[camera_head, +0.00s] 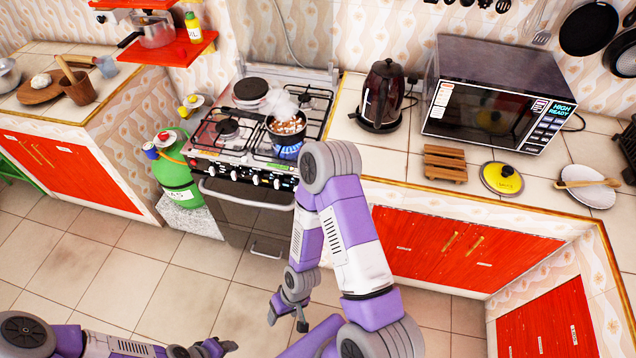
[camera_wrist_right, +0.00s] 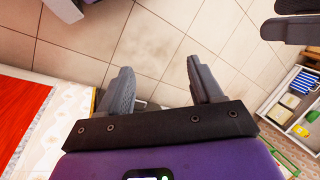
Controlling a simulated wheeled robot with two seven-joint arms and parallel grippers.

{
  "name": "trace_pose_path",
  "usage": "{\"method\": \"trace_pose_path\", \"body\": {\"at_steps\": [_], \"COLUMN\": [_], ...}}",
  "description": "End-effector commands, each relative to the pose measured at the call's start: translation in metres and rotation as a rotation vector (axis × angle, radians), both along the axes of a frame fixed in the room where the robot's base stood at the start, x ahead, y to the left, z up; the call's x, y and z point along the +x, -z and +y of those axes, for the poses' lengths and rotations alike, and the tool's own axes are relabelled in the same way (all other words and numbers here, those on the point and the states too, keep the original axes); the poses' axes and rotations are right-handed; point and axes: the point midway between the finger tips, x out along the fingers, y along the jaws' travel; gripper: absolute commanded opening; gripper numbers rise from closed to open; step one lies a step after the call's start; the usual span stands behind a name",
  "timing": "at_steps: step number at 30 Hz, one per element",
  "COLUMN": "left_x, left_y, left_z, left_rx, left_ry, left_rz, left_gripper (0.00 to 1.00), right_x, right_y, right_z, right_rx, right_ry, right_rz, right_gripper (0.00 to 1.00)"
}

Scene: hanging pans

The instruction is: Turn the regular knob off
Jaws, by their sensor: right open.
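I cannot tell which one is the regular knob. A pot (camera_head: 287,124) with steaming food sits over a blue flame (camera_head: 287,150) on the front right burner. My right gripper (camera_head: 287,317) is open and empty, low over the floor in front of the stove and away from the knobs. Its two fingers stand apart in the right wrist view (camera_wrist_right: 163,85). My left gripper (camera_head: 218,347) is at the bottom edge; its jaws are unclear.
My right arm's elbow rises close to the stove's right front corner, beside the knob row's right end. A green gas cylinder (camera_head: 178,180) stands left of the stove. A kettle (camera_head: 381,95) and a microwave (camera_head: 495,98) stand on the right counter. The floor (camera_head: 170,260) before the stove is clear.

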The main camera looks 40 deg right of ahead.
Motion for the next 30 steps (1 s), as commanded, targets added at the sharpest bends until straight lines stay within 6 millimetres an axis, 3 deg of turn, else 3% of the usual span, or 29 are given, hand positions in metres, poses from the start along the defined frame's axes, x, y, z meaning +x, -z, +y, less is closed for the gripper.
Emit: {"method": "trace_pose_path", "body": {"at_steps": [4, 7, 10, 13, 16, 19, 22, 24, 26, 27, 30], "left_x": [-0.001, -0.001, -0.001, -0.001, -0.001, -0.001, -0.001, -0.001, -0.001, -0.001, -0.001], "left_y": [0.019, 0.035, 0.051, 0.066, 0.081, 0.095, 0.107, 0.113, 0.118, 0.12, 0.123], "left_z": [0.001, 0.001, 0.001, 0.001, 0.001, 0.001, 0.001, 0.001, 0.001, 0.001, 0.001], "left_rx": [0.0, 0.0, 0.001, 0.0, 0.0, 0.0, 0.001, 0.001, 0.001, 0.001, 0.001], "left_ry": [-0.001, -0.002, -0.002, -0.002, -0.001, -0.001, -0.001, -0.001, -0.001, -0.001, -0.001], "left_rz": [0.003, 0.003, 0.003, 0.003, 0.003, 0.003, 0.002, 0.002, 0.002, 0.002, 0.002], "left_gripper": [0.51, 0.51, 0.51, 0.51, 0.51, 0.51, 0.51, 0.51, 0.51, 0.51, 0.51], "right_x": [-0.015, -0.035, -0.043, -0.029, 0.011, 0.074, 0.142, 0.183, 0.211, 0.226, 0.251], "right_y": [0.027, 0.052, 0.073, 0.085, 0.084, 0.067, 0.039, 0.017, 0.0, -0.01, -0.028], "right_z": [0.001, -0.019, -0.062, -0.118, -0.173, -0.213, -0.227, -0.224, -0.217, -0.21, -0.197], "right_rx": [0.005, -0.021, -0.09, -0.205, -0.372, -0.592, -0.846, -1.019, -1.154, 1.201, 1.241], "right_ry": [-0.368, -0.751, -1.16, -1.559, -1.934, -2.258, -2.492, -2.592, -2.643, 2.596, 2.424], "right_rz": [0.026, 0.082, 0.168, 0.291, 0.453, 0.66, 0.89, 1.043, 1.16, -1.195, -1.213], "right_gripper": [0.65, 0.65, 0.65, 0.65, 0.65, 0.65, 0.65, 0.65, 0.65, 0.65, 0.65]}}
